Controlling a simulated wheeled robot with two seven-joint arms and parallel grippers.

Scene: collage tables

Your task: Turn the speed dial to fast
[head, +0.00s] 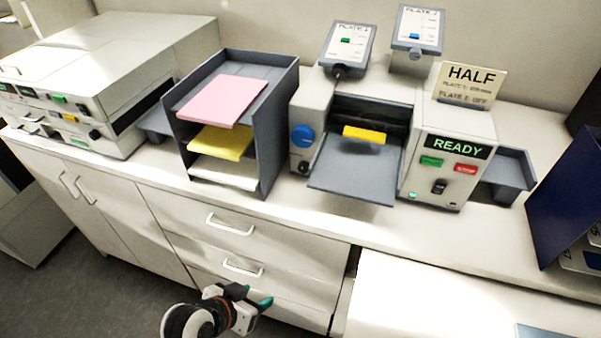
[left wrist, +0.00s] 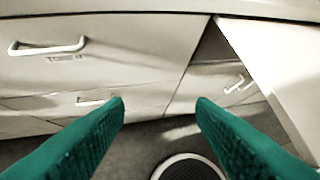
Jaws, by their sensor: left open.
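A grey machine (head: 385,82) stands on the counter with a dark feed opening and a sloping grey tray. A round blue knob (head: 302,136) sits on its left front face. A black control (head: 439,186) sits on its right front panel, under a lit READY display, a green button and a red button. No speed label is readable, so I cannot tell which of these is the speed dial. My left gripper (head: 252,296) is low in front of the drawers, well below the counter and apart from the machine. Its green fingers (left wrist: 160,105) are spread with nothing between them.
A grey paper rack (head: 272,130) holds pink, yellow and white sheets left of the machine. A larger white machine (head: 115,75) stands further left. A dark blue panel (head: 565,200) is at right. Drawer handles (head: 230,226) stick out near my left gripper.

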